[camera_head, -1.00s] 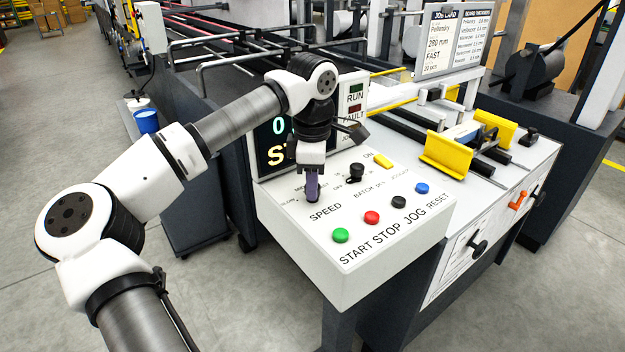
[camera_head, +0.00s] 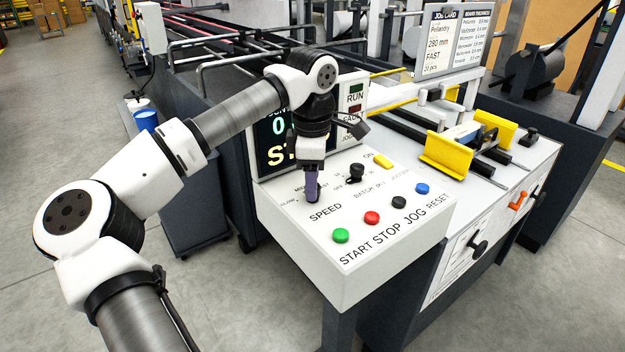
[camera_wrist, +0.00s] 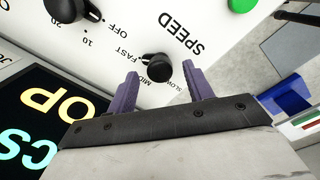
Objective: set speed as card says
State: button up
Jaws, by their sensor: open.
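The job card (camera_head: 446,42) stands at the back of the machine and reads FAST among its lines. The black SPEED knob (camera_wrist: 157,67) shows in the wrist view, with SLOW, MID and FAST marked around it; I cannot tell surely which mark it points at. My gripper (camera_wrist: 161,84) is open, its two purple fingers apart on the near side of the knob. In the head view my gripper (camera_head: 312,196) points down at the SPEED label on the white panel (camera_head: 290,225) and hides the knob there.
Another black knob (camera_head: 357,171) is close by, to the right. Green START (camera_head: 341,236), red STOP (camera_head: 372,217), black JOG (camera_head: 399,202) and blue RESET (camera_head: 422,188) buttons line the panel front. The display (camera_head: 275,140) stands behind my gripper.

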notch_tip(320, 180, up, 13)
jog(key=shift+s+b, duration=0.3)
jog(key=shift+b, duration=0.15)
